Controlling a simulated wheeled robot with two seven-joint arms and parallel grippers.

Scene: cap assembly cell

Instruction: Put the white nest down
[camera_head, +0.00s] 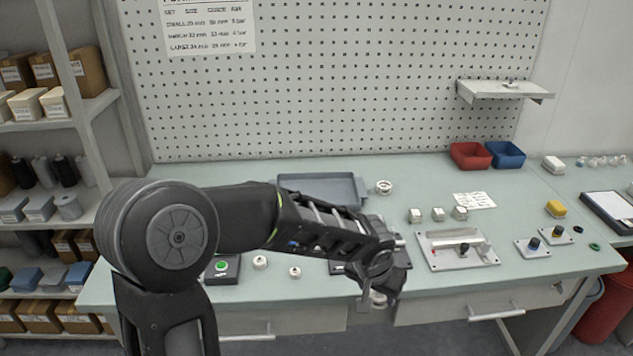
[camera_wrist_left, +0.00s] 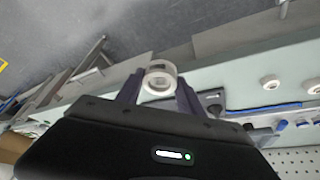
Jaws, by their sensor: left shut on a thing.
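My left gripper (camera_head: 376,303) is at the front edge of the table, fingers pointing down. In the left wrist view the left gripper (camera_wrist_left: 158,88) is shut on the white nest (camera_wrist_left: 160,76), a short white ring with an open middle, held between the two dark fingers. In the head view the nest is mostly hidden by my gripper; only a pale bit shows at the fingertips. I cannot tell from these views whether it touches anything. My right gripper is not in view.
A grey tray (camera_head: 322,179) and a white ring (camera_head: 385,187) are behind. A metal fixture plate (camera_head: 457,262) stands right. Red (camera_head: 470,155) and blue bins (camera_head: 507,154) stand at the back.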

